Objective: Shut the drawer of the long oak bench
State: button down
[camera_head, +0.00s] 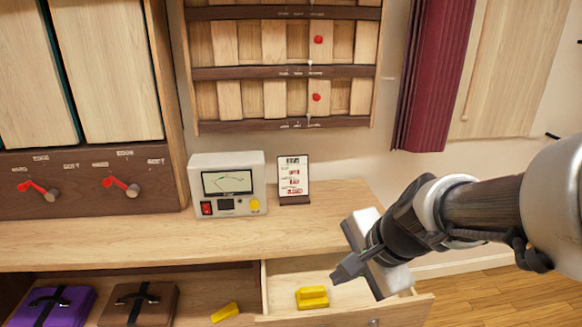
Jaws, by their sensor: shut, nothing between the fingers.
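The long oak bench (120,240) runs along the wall, with a light wooden top. Its drawer (410,310) at the right end is pulled out, and I see into its pale interior. A yellow object (312,298) lies inside the drawer. A small part of a grey handle or knob shows on the drawer front at the bottom edge of the view. My gripper (340,276) is shut and empty, over the drawer's opening in the picture. It hides part of the drawer's right side. I cannot tell whether it touches the drawer.
A meter box (228,184) and a small sign (293,178) stand on the bench top. A purple case (52,305), a brown case (140,303) and a yellow piece (225,312) lie in the open bay at left. Wooden floor (500,298) is clear at right.

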jog(key=w+d+f+m+b, duration=0.1)
jog(key=w+d+f+m, duration=0.2)
jog(key=d+f+m, duration=0.5)
jog(key=m+h+b, duration=0.3)
jog(key=m+b, duration=0.4)
jog(key=m, duration=0.7)
send_near(374, 322)
jog(key=shift+g, duration=0.4)
jog(key=x, duration=0.4)
jog(key=shift+s+f, duration=0.2)
jog(key=shift+f, duration=0.2)
jog(key=shift+w+f+p, duration=0.1)
jog(key=shift+w+p, duration=0.3)
jog(key=shift+w, duration=0.35)
